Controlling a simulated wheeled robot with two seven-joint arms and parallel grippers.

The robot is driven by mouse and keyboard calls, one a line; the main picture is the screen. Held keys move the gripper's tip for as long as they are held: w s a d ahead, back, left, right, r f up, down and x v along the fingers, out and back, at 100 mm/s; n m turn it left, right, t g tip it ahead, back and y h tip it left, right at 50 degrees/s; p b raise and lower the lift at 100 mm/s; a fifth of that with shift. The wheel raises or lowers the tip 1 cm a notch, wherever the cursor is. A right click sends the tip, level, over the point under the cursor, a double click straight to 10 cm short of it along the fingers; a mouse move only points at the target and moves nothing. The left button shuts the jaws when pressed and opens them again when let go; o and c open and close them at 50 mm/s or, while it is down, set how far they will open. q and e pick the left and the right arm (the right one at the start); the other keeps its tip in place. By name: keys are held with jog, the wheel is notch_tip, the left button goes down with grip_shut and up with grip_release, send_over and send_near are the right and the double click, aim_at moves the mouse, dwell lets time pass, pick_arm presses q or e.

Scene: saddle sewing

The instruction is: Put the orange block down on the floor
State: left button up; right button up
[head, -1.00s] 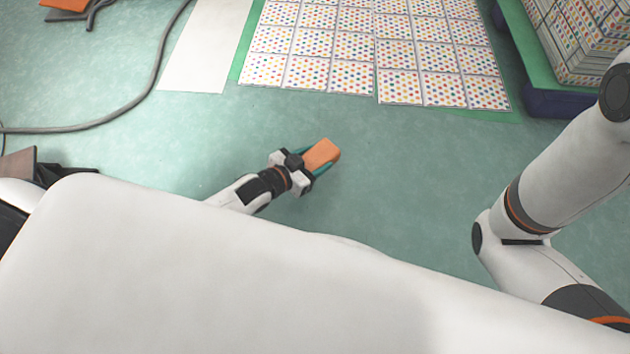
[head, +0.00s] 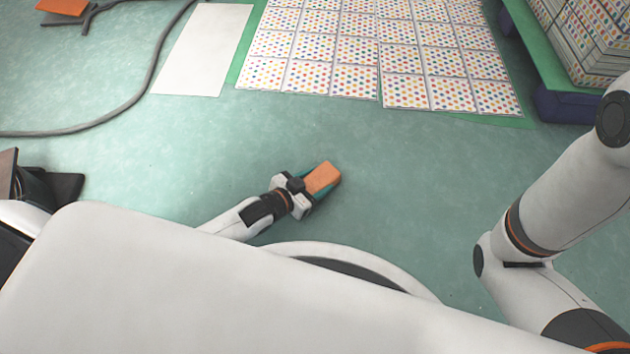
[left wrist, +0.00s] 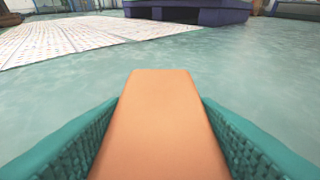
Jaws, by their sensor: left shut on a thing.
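The orange block (head: 322,178) is between the teal fingers of my left gripper (head: 318,186) in the head view, over the green floor (head: 400,190). In the left wrist view the block (left wrist: 160,125) lies lengthwise between both textured teal fingers, which press on its sides. My left gripper is shut on it. Whether the block's underside touches the floor cannot be told. My right arm shows at the right of the head view, but its gripper is out of view.
Dotted square sheets (head: 350,50) lie in rows on the floor ahead. A white panel (head: 203,50) and a grey cable (head: 135,95) lie at upper left. A dark blue pallet (head: 570,105) with stacked dotted boxes stands at upper right. Floor around the block is clear.

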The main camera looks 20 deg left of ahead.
pick_arm(q)
jog(key=o, duration=1)
jog(key=shift+o, duration=0.2)
